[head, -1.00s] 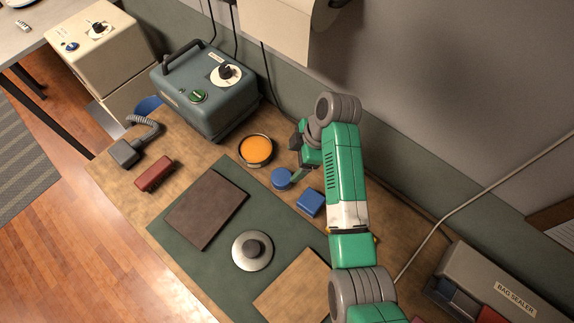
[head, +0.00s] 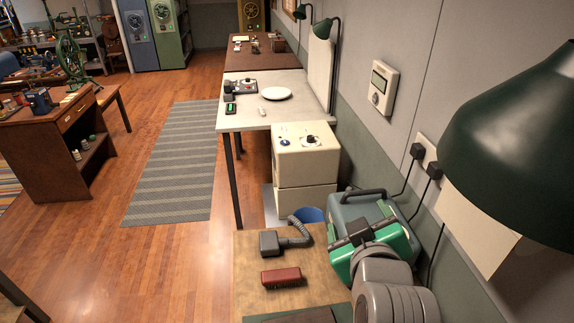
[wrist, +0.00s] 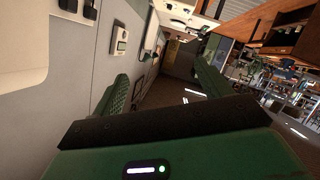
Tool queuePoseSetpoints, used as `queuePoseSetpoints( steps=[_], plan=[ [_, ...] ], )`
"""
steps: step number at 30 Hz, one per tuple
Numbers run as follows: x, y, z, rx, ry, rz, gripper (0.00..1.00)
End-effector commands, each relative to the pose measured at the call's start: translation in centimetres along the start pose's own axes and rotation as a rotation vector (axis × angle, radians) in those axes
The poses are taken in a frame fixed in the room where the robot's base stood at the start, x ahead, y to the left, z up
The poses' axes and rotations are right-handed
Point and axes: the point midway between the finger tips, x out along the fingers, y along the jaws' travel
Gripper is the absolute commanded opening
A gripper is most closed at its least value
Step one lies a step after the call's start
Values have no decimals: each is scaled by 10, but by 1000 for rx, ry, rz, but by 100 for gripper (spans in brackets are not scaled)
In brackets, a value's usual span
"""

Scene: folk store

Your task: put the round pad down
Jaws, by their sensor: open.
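My gripper (wrist: 160,72) is open in the wrist view, with its two green fingers apart and nothing between them. It points out across the room, past the grey wall. In the head view my arm and green hand (head: 343,262) are at the lower right, in front of the teal machine (head: 347,208); the fingertips are not clear there. The round pad is in neither view now. Only the far end of the wooden bench (head: 252,262) shows in the head view.
On the bench lie a grey device with a hose (head: 270,243) and a dark red block (head: 281,276). A cream cabinet (head: 305,155) and a white table (head: 245,118) stand beyond. A green lamp shade (head: 515,150) fills the right. Floor to the left is open.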

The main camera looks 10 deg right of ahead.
Motion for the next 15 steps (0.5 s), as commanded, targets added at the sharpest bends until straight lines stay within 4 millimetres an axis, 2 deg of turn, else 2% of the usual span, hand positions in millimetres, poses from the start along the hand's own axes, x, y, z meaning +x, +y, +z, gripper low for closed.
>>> queuePoseSetpoints(
  steps=[1, 2, 3, 5, 6, 9, 10, 12, 15],
  plan=[
    [-30, -10, -55, 63, 154, 51, 77],
    [-50, -14, -83, 111, 245, 76, 77],
    [-79, -19, -117, 175, 365, 98, 77],
    [-124, -26, -158, 268, 533, 110, 77],
    [-153, -30, -179, 323, 630, 108, 77],
    [-212, -35, -212, 434, 818, 88, 77],
    [-225, -36, -217, 457, 858, 82, 77],
    [-245, -36, -225, 496, 919, 69, 77],
    [-256, -37, -229, 516, 951, 62, 77]
  ],
)
